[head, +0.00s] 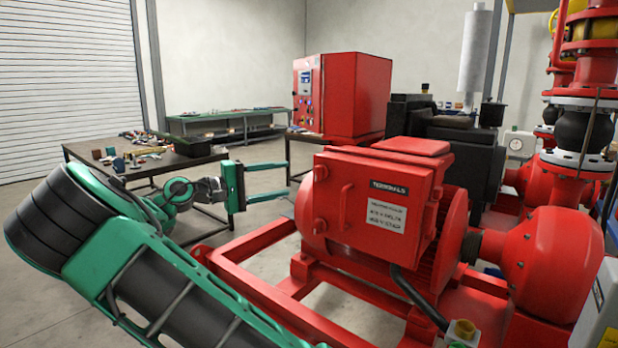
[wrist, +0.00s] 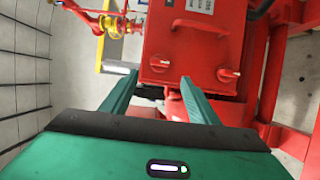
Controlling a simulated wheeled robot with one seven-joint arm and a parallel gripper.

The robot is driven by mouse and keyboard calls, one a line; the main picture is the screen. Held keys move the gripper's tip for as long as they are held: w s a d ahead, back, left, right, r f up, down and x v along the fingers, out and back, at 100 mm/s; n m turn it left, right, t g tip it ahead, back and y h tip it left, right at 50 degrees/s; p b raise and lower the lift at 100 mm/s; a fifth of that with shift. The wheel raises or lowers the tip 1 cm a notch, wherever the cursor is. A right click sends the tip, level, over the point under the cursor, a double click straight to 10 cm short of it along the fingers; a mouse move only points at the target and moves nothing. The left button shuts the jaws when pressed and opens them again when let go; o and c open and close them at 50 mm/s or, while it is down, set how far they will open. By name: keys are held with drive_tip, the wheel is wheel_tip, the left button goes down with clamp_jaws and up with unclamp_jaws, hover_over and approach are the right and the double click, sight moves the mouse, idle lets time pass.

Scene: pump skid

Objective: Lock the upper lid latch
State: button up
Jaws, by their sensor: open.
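The red terminal box (head: 375,205) sits on the motor, its lid facing the front with a dark TERMINALS plate. The upper lid latch (head: 320,173) is a small red knob on the lid's left edge; the lower latch (head: 320,226) is below it. In the wrist view the upper latch (wrist: 160,63) is at left and the lower latch (wrist: 228,74) at right. I cannot tell how far either is turned. My gripper (head: 287,180) is open and empty, left of the box and apart from it. In the wrist view its fingertips (wrist: 159,78) frame the upper latch.
A red bar handle (head: 346,206) stands out from the lid near the latches. The red skid frame (head: 255,285) runs below my gripper. A workbench (head: 150,160) with small items is behind my arm. A black cable (head: 415,300) hangs under the box.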

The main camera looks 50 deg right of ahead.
sight(320, 172)
drive_tip(key=x, duration=1)
drive_tip(key=shift+d, duration=0.35)
drive_tip(key=shift+s, duration=0.1)
drive_tip(key=shift+f, duration=0.1)
drive_tip(key=c, duration=1.1)
drive_tip(key=shift+o, duration=0.2)
